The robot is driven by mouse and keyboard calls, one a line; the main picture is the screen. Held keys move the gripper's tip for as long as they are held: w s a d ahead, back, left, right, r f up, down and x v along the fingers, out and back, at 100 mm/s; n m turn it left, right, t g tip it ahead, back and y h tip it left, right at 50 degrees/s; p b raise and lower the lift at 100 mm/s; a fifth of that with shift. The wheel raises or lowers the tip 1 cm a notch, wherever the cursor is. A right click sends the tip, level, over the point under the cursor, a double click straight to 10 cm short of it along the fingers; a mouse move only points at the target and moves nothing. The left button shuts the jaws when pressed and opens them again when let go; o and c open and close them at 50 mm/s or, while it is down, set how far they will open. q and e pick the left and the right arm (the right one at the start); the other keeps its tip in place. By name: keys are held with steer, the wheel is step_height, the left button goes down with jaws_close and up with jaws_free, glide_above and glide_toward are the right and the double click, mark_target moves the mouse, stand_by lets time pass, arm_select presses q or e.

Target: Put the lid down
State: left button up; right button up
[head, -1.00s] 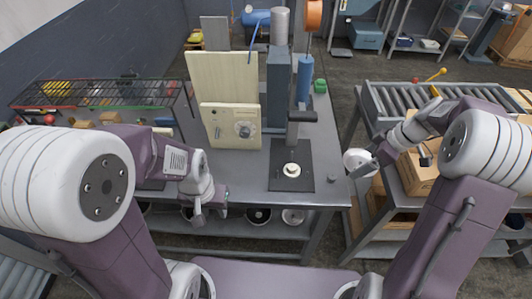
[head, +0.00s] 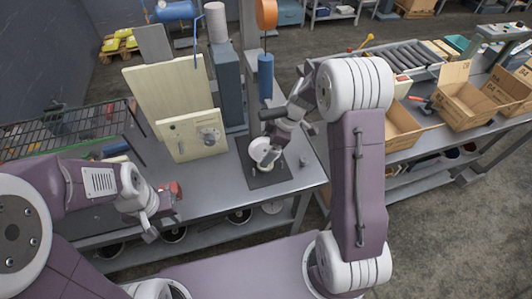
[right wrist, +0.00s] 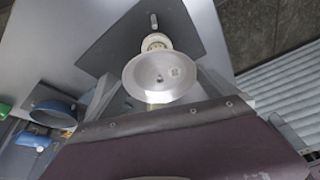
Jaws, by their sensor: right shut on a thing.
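The pale round lid (head: 264,154) is in my right gripper (head: 276,148), over the dark square mat (head: 256,181) on the grey bench. In the right wrist view the lid (right wrist: 160,77) shows as a shallow grey disc between the two fingers. It partly covers a cream round piece (right wrist: 155,41) that sits on the dark mat (right wrist: 112,47). I cannot tell whether the lid touches anything below. My left gripper (head: 157,219) looks open and empty over the bench's front edge.
A cream panel with a dial (head: 192,135) stands left of the mat. A blue-grey column (head: 229,85) rises behind it. A wire rack (head: 60,130) is at the left. A dark blue bowl (right wrist: 54,112) shows in the right wrist view. Open cardboard boxes (head: 465,100) are at the right.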

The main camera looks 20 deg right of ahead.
steer(key=shift+s+d+f, duration=0.1)
steer(key=shift+s+f, duration=0.05)
steer(key=shift+f, duration=0.05)
step_height(320, 180, down, 4)
steer(key=shift+p, duration=0.3)
steer(key=shift+f+b, duration=0.15)
steer(key=shift+b, duration=0.2)
steer(key=o, duration=1.2)
steer(key=shift+c, duration=0.2)
steer(key=shift+r+p, duration=0.35)
steer(key=shift+p, duration=0.1)
steer(key=v, duration=1.2)
steer(key=s+f+m+h, duration=0.2)
steer(key=s+m, duration=0.5)
steer(key=s, duration=0.1)
steer(key=s+f+m+h, duration=0.2)
steer(key=s+f+m, duration=0.1)
steer(key=s+m, duration=0.4)
steer(key=shift+s+a+b, duration=0.4)
steer(key=shift+s, duration=0.1)
steer(key=shift+f, duration=0.15)
